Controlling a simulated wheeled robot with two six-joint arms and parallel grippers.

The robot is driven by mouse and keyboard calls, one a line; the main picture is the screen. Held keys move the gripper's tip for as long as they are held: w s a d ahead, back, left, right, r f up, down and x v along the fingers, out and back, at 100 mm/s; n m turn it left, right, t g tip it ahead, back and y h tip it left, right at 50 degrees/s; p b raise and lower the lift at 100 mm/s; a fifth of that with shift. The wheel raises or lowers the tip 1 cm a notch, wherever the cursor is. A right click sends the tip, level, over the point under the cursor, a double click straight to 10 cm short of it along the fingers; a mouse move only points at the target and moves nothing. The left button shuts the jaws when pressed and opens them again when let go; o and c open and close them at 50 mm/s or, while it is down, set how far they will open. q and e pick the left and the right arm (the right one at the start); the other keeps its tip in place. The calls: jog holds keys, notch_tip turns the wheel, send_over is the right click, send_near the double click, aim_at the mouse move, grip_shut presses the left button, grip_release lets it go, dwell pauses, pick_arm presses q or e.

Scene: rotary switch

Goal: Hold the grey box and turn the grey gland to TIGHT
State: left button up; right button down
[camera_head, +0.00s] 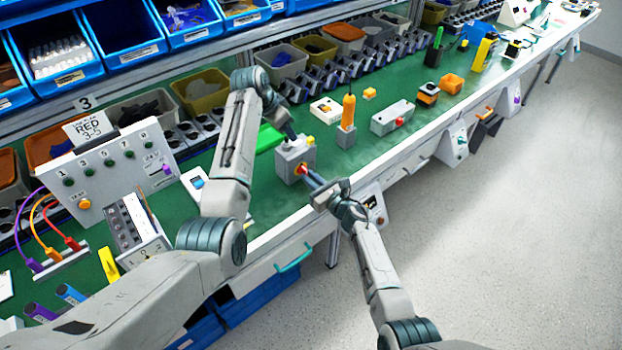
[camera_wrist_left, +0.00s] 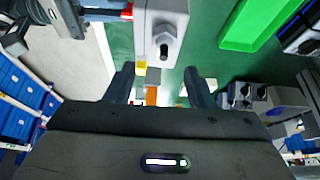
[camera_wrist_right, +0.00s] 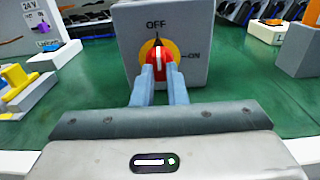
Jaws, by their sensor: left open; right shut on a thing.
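The grey box (camera_head: 290,161) stands on the green bench top. It carries a red knob (camera_wrist_right: 158,58) on a yellow disc, marked OFF and ON; the knob's white line points about at OFF. My right gripper (camera_wrist_right: 158,72) is shut on this knob, and it also shows in the head view (camera_head: 309,178). In the left wrist view the grey gland (camera_wrist_left: 164,42) is a hex nut with a dark centre on the box. My left gripper (camera_wrist_left: 160,75) is open and empty close to the box, its fingers apart from the gland. No TIGHT mark is readable.
An orange-handled tool (camera_head: 349,112) in a grey block and a long grey box (camera_head: 392,117) stand to the right. A green tray (camera_wrist_left: 262,22) lies behind the box. A switch panel (camera_head: 110,170) stands at left. The bench's front edge is close.

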jog(key=c, duration=1.4)
grip_release()
jog(key=shift+r, duration=0.1)
jog(key=shift+o, duration=0.2)
jog(key=shift+s+d, duration=0.2)
jog(key=shift+s, duration=0.05)
jog(key=v, duration=1.1)
jog(key=shift+s, duration=0.2)
